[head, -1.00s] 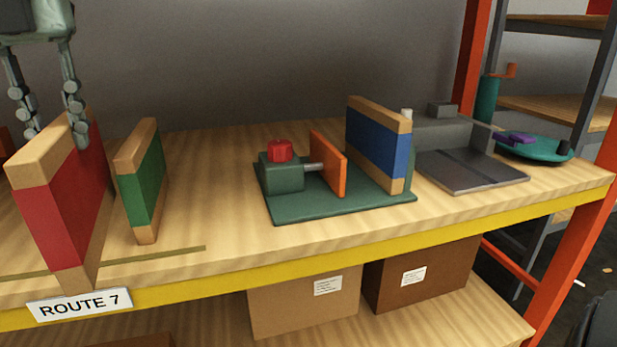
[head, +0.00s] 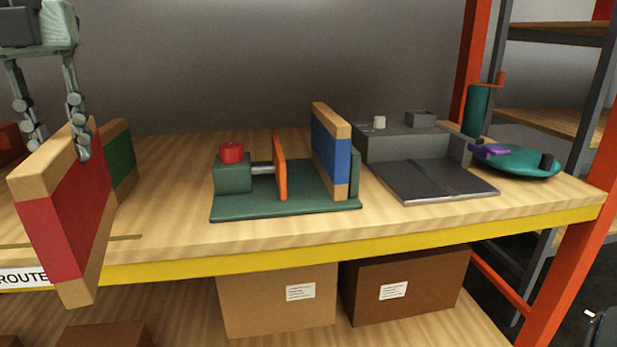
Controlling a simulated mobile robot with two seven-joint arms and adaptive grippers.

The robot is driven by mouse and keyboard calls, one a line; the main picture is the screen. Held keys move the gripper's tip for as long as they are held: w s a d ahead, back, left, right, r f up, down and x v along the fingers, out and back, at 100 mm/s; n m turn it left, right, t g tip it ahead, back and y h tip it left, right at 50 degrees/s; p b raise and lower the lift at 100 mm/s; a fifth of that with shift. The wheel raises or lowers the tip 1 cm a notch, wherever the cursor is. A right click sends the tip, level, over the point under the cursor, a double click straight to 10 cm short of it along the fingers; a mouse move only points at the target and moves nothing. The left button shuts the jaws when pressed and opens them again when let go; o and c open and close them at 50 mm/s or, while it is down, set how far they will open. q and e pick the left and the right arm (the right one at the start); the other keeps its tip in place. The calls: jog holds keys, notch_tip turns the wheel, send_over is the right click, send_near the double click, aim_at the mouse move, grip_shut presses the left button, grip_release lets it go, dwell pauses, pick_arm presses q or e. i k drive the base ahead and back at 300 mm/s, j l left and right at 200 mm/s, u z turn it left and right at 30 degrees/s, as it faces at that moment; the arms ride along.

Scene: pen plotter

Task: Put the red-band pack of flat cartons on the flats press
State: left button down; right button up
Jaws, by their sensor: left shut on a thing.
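The red-band pack (head: 66,232), tan board with a red band, is at the left of the head view. My left gripper (head: 58,146) is shut on its top edge from above. The pack hangs slightly tilted, its lower end overlapping the shelf's front edge in the picture. What I take as the flats press (head: 285,208) is a green base with a red knob (head: 231,152) and an upright orange plate (head: 280,168). A blue-band pack (head: 331,150) stands on it at its right end, with a gap to the orange plate. My right gripper is not in view.
A green-band pack (head: 121,160) stands just behind the red-band pack, partly hidden. A grey machine (head: 435,180) and a teal round plate (head: 520,163) are to the right. Bare shelf top (head: 170,190) lies between the green-band pack and the press.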

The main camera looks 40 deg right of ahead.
aim_at(302, 179)
jog(key=k+l, duration=0.1)
jog(key=l, duration=0.4)
jog(key=k+l+z, duration=0.1)
jog(key=l, duration=0.4)
jog(key=l+z, duration=0.1)
jog(key=l, duration=0.4)
jog(key=i+j+z, duration=0.15)
jog(key=i, duration=0.15)
jog(key=i+j+z, duration=0.1)
jog(key=i, duration=0.25)
